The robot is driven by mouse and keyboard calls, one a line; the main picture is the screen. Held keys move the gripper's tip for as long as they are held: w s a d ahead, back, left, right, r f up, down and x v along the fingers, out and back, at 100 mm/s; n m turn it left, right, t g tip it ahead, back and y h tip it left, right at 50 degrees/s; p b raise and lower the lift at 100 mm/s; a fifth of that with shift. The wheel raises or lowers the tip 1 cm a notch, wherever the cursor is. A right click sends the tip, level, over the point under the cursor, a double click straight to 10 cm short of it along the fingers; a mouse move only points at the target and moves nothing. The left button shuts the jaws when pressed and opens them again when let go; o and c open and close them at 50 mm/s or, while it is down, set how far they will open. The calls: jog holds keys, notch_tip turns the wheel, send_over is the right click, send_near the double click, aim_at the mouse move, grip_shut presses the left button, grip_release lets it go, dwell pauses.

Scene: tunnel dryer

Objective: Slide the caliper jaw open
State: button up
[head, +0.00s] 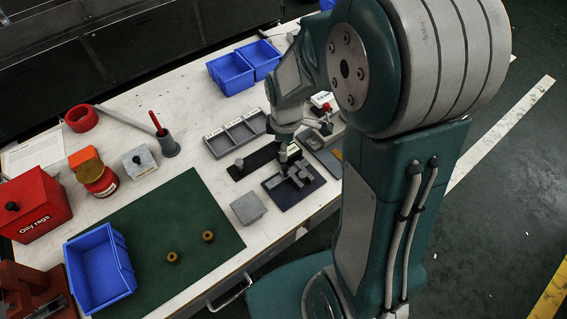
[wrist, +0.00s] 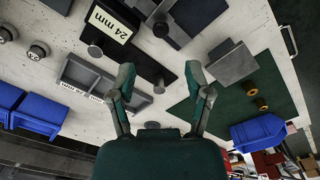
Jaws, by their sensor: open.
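A dark plate with grey jaw-like blocks (head: 303,172), which looks like the caliper, lies near the table's front edge in the head view. Part of it shows at the top of the wrist view (wrist: 190,14). Beside it is a black plate (head: 262,157) with a grey knob at its end; the wrist view shows this plate (wrist: 120,50) with a "24 mm" label. My gripper (wrist: 161,72) is open and empty, its fingers wide apart over the black plate's knob end. In the head view its fingertips are hard to make out above the plates.
A grey block (head: 248,207) sits beside the dark plate. A compartment tray (head: 236,134) lies behind the black plate. Blue bins (head: 232,72) stand at the back. A green mat (head: 150,225) with two brass pieces is mostly clear. A blue bin (head: 100,268) stands at its left.

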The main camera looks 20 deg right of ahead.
aim_at(285, 167)
notch_tip(285, 167, down, 8)
jog(key=shift+a+f, duration=0.1)
jog(key=shift+f, duration=0.15)
grip_shut()
